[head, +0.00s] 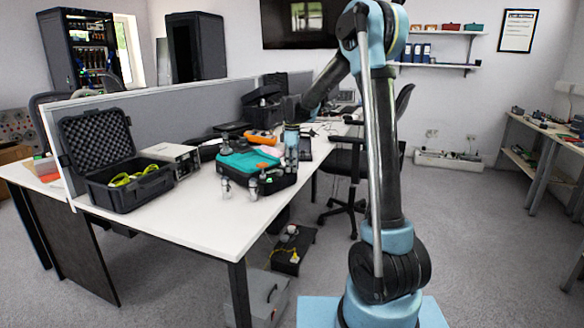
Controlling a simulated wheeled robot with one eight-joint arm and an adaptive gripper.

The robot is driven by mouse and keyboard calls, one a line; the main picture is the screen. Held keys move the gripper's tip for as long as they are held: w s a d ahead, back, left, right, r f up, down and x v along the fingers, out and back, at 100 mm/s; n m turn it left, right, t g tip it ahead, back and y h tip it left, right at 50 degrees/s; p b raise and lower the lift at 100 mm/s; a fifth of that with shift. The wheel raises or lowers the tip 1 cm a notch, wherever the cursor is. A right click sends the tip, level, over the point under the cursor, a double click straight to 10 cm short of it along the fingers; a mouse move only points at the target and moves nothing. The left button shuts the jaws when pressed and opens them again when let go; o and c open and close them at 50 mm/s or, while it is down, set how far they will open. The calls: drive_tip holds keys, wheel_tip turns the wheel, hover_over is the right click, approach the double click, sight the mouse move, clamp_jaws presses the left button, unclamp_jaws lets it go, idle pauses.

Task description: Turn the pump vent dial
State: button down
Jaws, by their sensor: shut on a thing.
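My gripper (291,158) points down over the white desk (205,220), at the right end of a black case with a teal top (248,160). It is small and dark in this view. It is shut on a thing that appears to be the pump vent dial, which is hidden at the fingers. The dial's marks and angle cannot be made out. I cannot tell which body nearby is the pump.
Small grey metal pieces (226,187) stand at the case's front. An open black foam-lined case (115,165) and a grey box instrument (172,158) sit at left. A grey partition (180,105) runs behind. The desk's front left is bare. A black chair (350,165) stands beyond.

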drive_tip(key=m, duration=0.4)
drive_tip(key=shift+s+a, duration=0.15)
drive_tip(key=shift+s, duration=0.05)
drive_tip(key=m, duration=0.4)
drive_tip(key=shift+s+a, duration=0.1)
drive_tip(key=m, duration=0.4)
drive_tip(key=shift+s+a, duration=0.1)
drive_tip(key=shift+a, duration=0.05)
drive_tip(key=shift+a+m, duration=0.15)
drive_tip(key=shift+m, duration=1.95)
drive_tip(key=c, duration=1.6)
unclamp_jaws()
drive_tip(key=shift+r, duration=0.1)
drive_tip(key=shift+r, duration=3.85)
